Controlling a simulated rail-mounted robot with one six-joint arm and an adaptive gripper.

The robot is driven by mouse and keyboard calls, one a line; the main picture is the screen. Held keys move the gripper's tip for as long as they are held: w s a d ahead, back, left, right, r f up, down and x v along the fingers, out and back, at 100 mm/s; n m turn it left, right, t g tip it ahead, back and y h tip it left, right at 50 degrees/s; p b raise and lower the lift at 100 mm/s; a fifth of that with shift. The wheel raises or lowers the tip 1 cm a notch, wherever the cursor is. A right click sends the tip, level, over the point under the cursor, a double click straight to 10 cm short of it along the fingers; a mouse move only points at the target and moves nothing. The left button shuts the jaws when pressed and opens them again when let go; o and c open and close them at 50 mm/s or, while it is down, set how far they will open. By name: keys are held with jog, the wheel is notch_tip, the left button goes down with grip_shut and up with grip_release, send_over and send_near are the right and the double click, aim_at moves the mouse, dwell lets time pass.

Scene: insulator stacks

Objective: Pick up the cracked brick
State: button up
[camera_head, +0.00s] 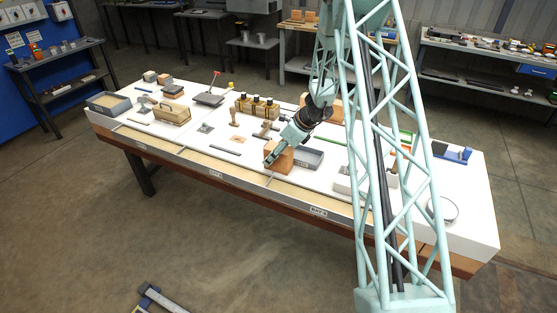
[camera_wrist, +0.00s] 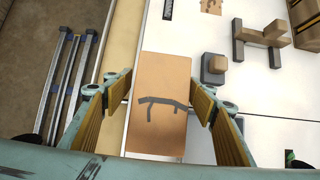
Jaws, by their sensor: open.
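The cracked brick (camera_wrist: 160,125) is an orange-brown block with dark, jagged crack marks across its face, in the middle of the wrist view. In the head view the brick (camera_head: 284,161) stands near the front edge of the white table, partly behind my gripper (camera_head: 269,160). In the wrist view my gripper (camera_wrist: 162,84) is open, with one yellow-padded finger on each side of the brick. The fingers are not closed on it, and I cannot tell whether either pad touches it.
A grey tray (camera_head: 308,159) sits just right of the brick. A grey and tan block piece (camera_wrist: 214,68) lies right of my right finger. The brown insulator stacks (camera_head: 258,107) stand further back. A wooden strip (camera_wrist: 116,45) runs along the table's front edge.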

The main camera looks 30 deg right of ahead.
jog(key=shift+x, duration=1.4)
jog(key=shift+c, duration=0.4)
jog(key=shift+r, duration=0.1)
jog(key=c, duration=1.1)
